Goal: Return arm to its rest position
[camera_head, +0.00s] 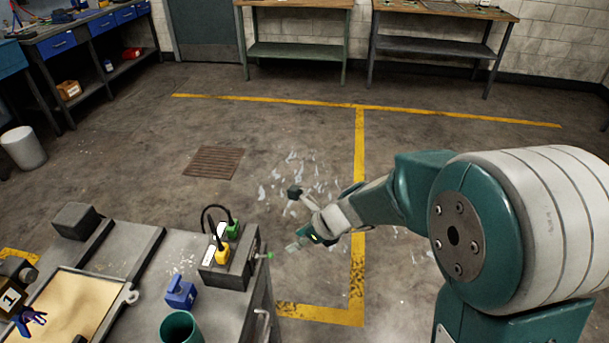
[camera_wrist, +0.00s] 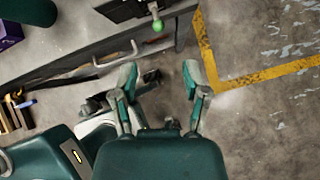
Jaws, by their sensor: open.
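My gripper (camera_head: 293,220) hangs over the floor just right of the workbench in the head view, at the end of my teal and white arm. In the wrist view my gripper (camera_wrist: 162,80) shows its two fingers spread apart with nothing between them. The fingers are near the bench's edge and apart from it. A dark box (camera_head: 232,262) with green and yellow plugs stands on the bench corner left of my gripper. A green knob (camera_head: 269,255) sticks out from its right side, and the knob also shows in the wrist view (camera_wrist: 157,25).
The grey workbench (camera_head: 150,255) carries a blue block (camera_head: 181,292), a green cup (camera_head: 181,328) and a tan tray (camera_head: 65,310). A handle (camera_head: 263,325) juts from its side. Yellow lines (camera_head: 359,180) mark open floor. Tables (camera_head: 295,50) stand at the back wall.

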